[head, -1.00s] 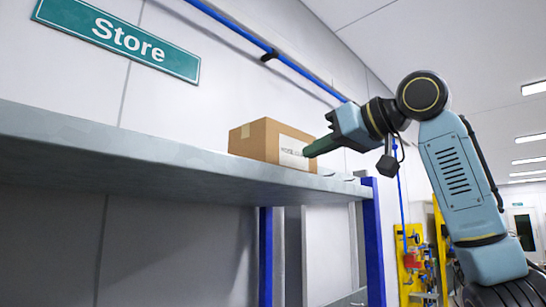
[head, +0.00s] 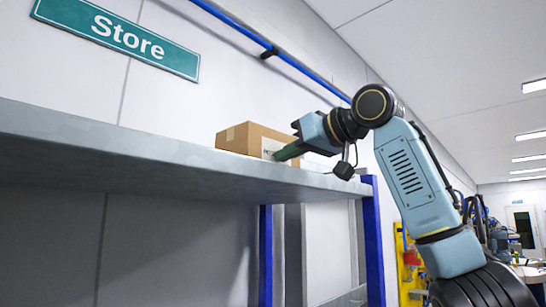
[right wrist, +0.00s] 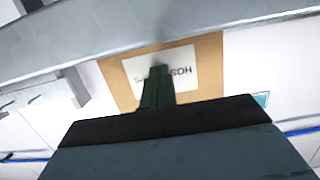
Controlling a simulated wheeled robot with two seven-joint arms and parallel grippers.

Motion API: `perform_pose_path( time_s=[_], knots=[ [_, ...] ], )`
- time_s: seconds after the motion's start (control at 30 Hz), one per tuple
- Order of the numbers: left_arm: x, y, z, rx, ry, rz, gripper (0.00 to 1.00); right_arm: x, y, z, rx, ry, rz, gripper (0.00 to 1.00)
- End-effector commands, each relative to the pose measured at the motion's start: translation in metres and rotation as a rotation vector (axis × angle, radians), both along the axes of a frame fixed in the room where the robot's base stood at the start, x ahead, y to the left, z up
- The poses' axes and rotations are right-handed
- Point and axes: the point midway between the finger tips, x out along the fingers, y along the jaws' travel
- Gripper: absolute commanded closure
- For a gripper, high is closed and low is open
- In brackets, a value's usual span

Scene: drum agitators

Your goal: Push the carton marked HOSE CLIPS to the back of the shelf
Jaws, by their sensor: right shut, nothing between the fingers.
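The brown cardboard carton (head: 243,136) sits on the grey shelf (head: 150,161). In the right wrist view the carton (right wrist: 208,62) shows a white label with dark lettering, upside down and partly hidden by my fingers. My right gripper (head: 279,155) is shut and empty. Its green fingertips are at the labelled face of the carton, and appear to touch it. In the right wrist view my right gripper (right wrist: 158,75) overlaps the middle of the label. My left gripper is in neither view.
A green Store sign (head: 117,39) hangs on the wall above the shelf. A blue pipe (head: 270,48) runs along the wall. A blue upright (head: 373,240) stands at the shelf's right end. The shelf left of the carton looks clear.

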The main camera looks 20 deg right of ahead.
Motion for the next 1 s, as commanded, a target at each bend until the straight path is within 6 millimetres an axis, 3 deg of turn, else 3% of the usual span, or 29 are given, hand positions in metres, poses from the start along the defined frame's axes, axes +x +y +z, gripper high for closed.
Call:
perform_pose_path(
  time_s=[0.5, 1.0],
  knots=[
    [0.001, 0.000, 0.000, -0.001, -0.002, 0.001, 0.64, 0.032, 0.014, 0.000, 0.000, 0.000, 0.001, 1.00],
    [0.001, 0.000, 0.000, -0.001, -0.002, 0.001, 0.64, 0.040, 0.017, 0.000, -0.001, 0.000, -0.001, 1.00]
  ],
)
